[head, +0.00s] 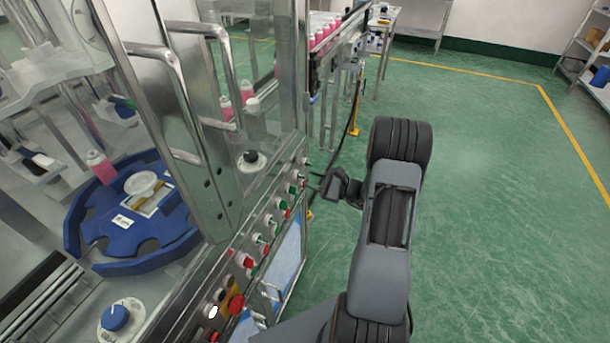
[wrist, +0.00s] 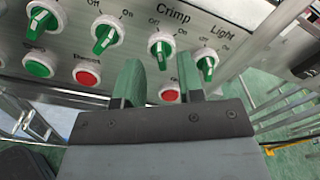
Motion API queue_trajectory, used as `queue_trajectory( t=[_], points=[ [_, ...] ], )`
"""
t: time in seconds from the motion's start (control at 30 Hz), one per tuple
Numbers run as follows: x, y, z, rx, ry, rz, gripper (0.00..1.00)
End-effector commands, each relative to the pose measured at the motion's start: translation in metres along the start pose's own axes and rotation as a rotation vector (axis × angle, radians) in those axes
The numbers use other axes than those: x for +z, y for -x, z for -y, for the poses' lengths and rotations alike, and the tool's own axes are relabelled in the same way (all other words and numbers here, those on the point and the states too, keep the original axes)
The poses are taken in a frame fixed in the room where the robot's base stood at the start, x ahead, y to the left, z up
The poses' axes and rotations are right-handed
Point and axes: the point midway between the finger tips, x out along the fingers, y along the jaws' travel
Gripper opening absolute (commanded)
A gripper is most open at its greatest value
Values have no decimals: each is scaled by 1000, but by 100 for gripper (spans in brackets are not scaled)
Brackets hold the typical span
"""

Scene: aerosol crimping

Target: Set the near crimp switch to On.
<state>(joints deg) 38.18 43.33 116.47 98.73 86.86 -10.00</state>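In the wrist view, the crimp switch (wrist: 161,48) is a green knob on a white round base, under the "Crimp" label with "Off" at upper left and "On" at upper right. Its handle looks near upright, leaning slightly left toward Off. My gripper (wrist: 158,72) is open and empty. Its two green fingers stand apart below the switch, one to each side of it in the picture, and I cannot tell if they touch the panel. In the head view, the dark end of my arm (head: 338,187) is beside the panel; the fingers are not clear there.
A light switch (wrist: 206,62) sits right of the crimp switch, with another green knob (wrist: 105,35) to the left. A red button (wrist: 170,92) lies between the fingers in view. The machine's blue turntable (head: 120,255) is behind glass. Open green floor (head: 490,200) lies right.

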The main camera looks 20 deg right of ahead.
Motion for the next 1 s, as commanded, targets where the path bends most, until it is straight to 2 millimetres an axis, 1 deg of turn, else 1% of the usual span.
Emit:
queue_trajectory(
  t=[0.03,0.1,0.3,0.67,1.0],
  points=[
    [1,-8,0,3,0,1,35],
    [1,-15,0,2,1,0,35],
    [0,-29,0,1,1,0,35],
    [0,-32,0,0,0,-1,35],
    [0,-31,0,0,1,-1,4]
  ],
)
